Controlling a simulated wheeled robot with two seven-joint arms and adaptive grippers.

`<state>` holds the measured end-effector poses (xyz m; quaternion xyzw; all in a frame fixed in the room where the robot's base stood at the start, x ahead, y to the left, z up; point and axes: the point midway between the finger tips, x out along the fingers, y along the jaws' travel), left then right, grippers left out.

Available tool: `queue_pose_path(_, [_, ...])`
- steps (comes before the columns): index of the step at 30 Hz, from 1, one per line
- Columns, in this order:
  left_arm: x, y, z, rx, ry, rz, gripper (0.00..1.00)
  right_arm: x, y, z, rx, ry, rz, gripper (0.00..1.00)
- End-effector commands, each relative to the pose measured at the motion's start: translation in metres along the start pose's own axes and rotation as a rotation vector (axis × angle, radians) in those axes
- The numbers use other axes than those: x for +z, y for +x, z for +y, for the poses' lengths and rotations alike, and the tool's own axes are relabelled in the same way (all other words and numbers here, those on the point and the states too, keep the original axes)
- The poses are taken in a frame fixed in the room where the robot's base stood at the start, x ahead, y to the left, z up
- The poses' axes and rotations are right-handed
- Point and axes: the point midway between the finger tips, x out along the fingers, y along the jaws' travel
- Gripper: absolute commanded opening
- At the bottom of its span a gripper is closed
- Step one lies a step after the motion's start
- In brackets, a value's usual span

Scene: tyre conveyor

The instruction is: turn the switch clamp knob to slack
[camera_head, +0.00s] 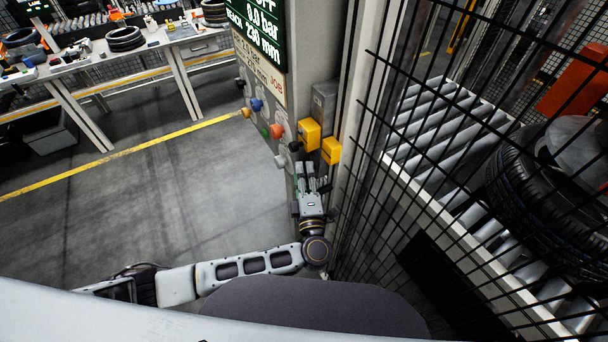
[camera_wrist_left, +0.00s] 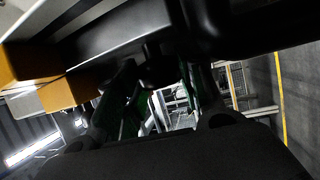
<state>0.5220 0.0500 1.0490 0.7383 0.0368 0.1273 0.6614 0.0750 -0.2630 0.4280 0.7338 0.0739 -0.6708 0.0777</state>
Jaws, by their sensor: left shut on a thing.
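My left gripper (camera_head: 312,182) is at the lower end of the grey control panel, its fingers pointing up at the panel's underside, below the yellow boxes. In the left wrist view, its green-padded fingers (camera_wrist_left: 162,98) stand on either side of a dark knob (camera_wrist_left: 158,70) under a dark housing. The gripper is shut on this dark knob, which I take to be the switch clamp knob. Its pointer and setting cannot be read. In the head view the fingers and the panel hide it. My right gripper is in neither view.
The panel carries a display (camera_head: 257,35), a blue knob (camera_head: 257,104), a red knob (camera_head: 276,131) and other controls. Yellow boxes (camera_head: 308,134) sit beside it. A black mesh fence (camera_head: 400,150) closes off the roller conveyor (camera_head: 440,130) and tyre (camera_head: 545,200) at right.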

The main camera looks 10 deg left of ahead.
Motion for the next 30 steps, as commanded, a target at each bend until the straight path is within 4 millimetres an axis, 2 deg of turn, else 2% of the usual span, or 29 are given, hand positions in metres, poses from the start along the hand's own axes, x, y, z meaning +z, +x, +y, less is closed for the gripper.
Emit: queue_pose_path(30, [0.0000,-0.0022,-0.0011,-0.119,-0.045,-0.004,0.14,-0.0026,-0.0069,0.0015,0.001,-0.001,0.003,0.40])
